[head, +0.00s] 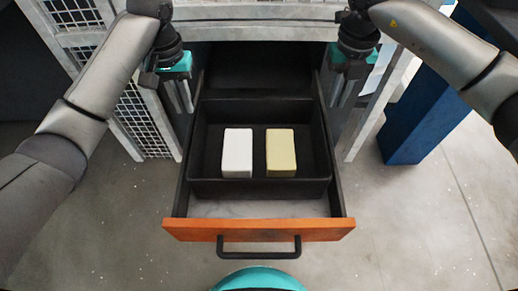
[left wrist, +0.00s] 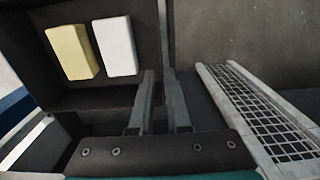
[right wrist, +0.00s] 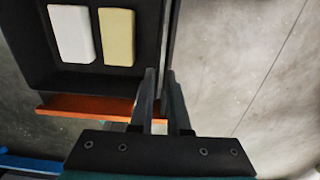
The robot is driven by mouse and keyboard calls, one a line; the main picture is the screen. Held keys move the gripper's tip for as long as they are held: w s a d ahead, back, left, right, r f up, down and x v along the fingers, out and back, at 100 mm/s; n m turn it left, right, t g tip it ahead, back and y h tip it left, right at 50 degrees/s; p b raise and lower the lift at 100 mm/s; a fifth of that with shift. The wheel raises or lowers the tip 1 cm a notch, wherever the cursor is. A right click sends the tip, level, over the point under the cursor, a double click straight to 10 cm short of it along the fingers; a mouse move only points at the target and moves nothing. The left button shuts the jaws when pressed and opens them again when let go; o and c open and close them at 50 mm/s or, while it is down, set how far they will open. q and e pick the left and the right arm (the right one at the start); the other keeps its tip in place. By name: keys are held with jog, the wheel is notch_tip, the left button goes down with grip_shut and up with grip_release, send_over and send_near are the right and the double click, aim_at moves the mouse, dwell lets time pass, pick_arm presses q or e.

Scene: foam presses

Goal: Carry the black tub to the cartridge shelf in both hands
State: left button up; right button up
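The black tub (head: 260,187) sits inside an open drawer and holds a white block (head: 237,153) and a pale yellow block (head: 281,153). My left gripper (head: 187,110) points down by the tub's left side. My right gripper (head: 340,104) points down by its right side. Both have a gap between their fingers and look open and empty. In the left wrist view, the fingers (left wrist: 160,75) lie beside the tub wall (left wrist: 145,35). In the right wrist view, the fingers (right wrist: 161,72) lie beside the tub wall (right wrist: 156,30). The cartridge shelf cannot be made out.
The drawer has an orange front (head: 190,230) with a black handle (head: 259,251), and its bare floor shows before the tub. Grey framing with mesh panels (head: 140,120) stands left. A blue post (head: 425,120) stands right. Open concrete floor lies on both sides.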

aim_at(197, 142)
pick_arm(q)
jog(key=shift+f, duration=0.15)
pick_arm(e)
jog(key=shift+f, duration=0.15)
